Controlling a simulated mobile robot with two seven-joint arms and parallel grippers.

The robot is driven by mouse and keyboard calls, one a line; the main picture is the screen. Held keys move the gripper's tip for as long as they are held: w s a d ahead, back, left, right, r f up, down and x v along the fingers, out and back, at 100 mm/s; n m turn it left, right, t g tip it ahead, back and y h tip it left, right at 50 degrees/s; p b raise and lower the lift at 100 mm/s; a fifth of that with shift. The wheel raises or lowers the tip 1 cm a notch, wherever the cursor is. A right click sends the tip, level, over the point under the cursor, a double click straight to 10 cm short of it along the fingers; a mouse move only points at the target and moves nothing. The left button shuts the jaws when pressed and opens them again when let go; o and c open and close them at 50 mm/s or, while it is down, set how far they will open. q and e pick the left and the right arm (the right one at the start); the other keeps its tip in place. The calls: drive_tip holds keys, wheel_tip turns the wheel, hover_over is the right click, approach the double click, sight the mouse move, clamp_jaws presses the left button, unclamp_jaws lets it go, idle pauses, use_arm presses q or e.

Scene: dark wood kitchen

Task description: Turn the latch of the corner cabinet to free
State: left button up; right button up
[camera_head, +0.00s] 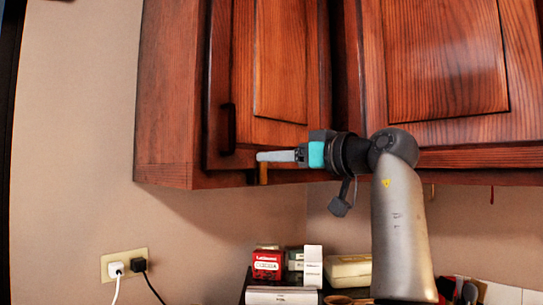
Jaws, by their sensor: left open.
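The corner cabinet (165,110) is reddish-brown wood and hangs on the wall, with its narrow door (280,60) closed. The latch (263,174) looks like a small light-brown wooden piece, hanging upright at the door's lower edge. My left gripper (261,156) is in front of the door's bottom rail, pointing left, its fingertips at the top of the latch. It is open, but the fingers overlap from this side and the gap is hidden. I cannot tell whether they touch the latch. The latch's upper part is hidden behind the fingers. My right gripper is not in view.
A dark vertical handle (228,130) is on the door, left of my gripper. A wider cabinet door (450,60) is to the right. Below are a red box (267,264) and other packages. A wall outlet (124,265) with two plugs is at lower left.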

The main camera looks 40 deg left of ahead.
use_arm(q)
drive_tip(key=shift+w+a, duration=0.1)
drive_tip(key=shift+a, duration=0.95)
clamp_jaws()
